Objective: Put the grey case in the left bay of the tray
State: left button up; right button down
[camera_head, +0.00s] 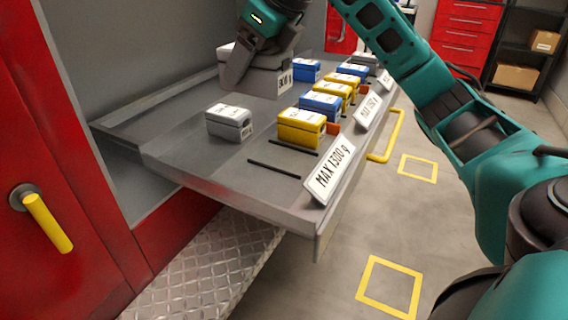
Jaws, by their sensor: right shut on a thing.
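My right gripper (238,78) comes down from the top over the far part of the grey tray (200,185). It is shut on a larger grey case (262,82) with a white label on its side; the gripper hides part of the case. I cannot tell whether this case touches the tray. A smaller grey case (231,123) with a white top label stands apart on the tray, nearer to me. My left gripper is not in view.
Yellow cases (302,128) and blue cases (321,106) stand in a row along the tray's front edge, behind more signs (369,111). A yellow handle (388,138) sticks out from the tray front. Tray surface near the smaller grey case is clear.

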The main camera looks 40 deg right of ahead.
jog(key=shift+s+a+f, duration=0.1)
jog(key=shift+f, duration=0.2)
notch_tip(320, 180, down, 15)
jog(key=b, duration=0.5)
jog(key=shift+r, duration=0.15)
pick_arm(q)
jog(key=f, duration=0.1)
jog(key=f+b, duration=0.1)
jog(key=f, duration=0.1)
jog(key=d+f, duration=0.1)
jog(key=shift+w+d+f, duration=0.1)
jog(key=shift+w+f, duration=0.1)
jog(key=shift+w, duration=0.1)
pick_arm(e)
notch_tip(320, 180, down, 4)
jog(key=shift+f, duration=0.1)
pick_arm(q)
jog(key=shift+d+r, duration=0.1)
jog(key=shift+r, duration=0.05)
pick_arm(e)
jog(key=shift+f, duration=0.2)
